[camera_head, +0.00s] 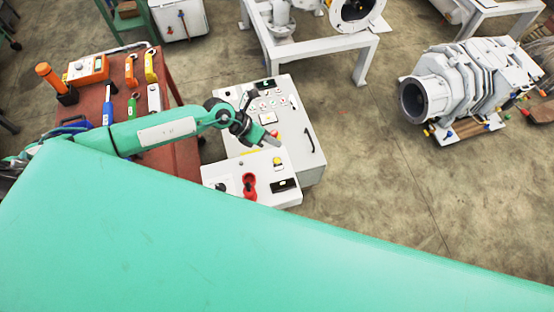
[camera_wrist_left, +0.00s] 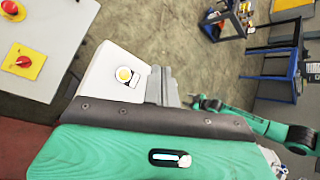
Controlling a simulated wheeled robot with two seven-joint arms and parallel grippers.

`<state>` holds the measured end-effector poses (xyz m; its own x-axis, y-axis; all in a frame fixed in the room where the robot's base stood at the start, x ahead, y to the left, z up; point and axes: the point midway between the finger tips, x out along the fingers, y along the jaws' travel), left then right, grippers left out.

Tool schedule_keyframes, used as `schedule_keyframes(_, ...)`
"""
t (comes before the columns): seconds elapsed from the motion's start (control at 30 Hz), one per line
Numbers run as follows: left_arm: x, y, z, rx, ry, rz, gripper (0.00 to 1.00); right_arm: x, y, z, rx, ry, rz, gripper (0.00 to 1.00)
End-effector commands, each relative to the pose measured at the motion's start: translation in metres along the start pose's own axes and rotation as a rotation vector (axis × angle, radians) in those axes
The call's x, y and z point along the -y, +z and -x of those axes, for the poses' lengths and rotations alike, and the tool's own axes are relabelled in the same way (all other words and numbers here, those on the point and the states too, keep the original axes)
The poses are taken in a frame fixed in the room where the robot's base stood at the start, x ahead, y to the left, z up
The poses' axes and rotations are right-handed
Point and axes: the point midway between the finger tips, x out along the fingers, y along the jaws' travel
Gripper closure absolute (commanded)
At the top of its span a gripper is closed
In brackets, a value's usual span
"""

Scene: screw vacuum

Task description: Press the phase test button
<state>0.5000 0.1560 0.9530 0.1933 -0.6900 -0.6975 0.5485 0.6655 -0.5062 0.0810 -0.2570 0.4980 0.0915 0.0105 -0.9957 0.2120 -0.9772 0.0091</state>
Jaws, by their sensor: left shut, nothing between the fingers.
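A white control box (camera_head: 230,176) stands low in the middle of the head view. It carries a yellow button (camera_head: 277,161), a red knob (camera_head: 249,185) and a black-framed element. No label is readable, so I cannot tell which control is the phase test button. My left gripper (camera_head: 272,141) is shut and empty, just above and left of the yellow button in the head view. My right gripper is not in view.
A white cabinet panel (camera_head: 303,122) with several small buttons and a black handle is behind the left gripper. A red table (camera_head: 181,160) with tools is at left. A grey vacuum pump (camera_head: 475,82) is at right. The floor between cabinet and pump is clear.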

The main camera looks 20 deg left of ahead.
Motion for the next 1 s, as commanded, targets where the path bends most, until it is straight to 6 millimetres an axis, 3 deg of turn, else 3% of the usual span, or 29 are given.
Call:
schedule_keyframes(0.5, -0.034, -0.035, -0.048, 0.0, -0.002, 0.001, 1.0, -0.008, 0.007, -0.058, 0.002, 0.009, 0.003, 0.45)
schedule_keyframes(1.0, -0.041, -0.042, -0.057, 0.001, -0.001, 0.001, 1.0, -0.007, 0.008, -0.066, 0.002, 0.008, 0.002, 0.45)
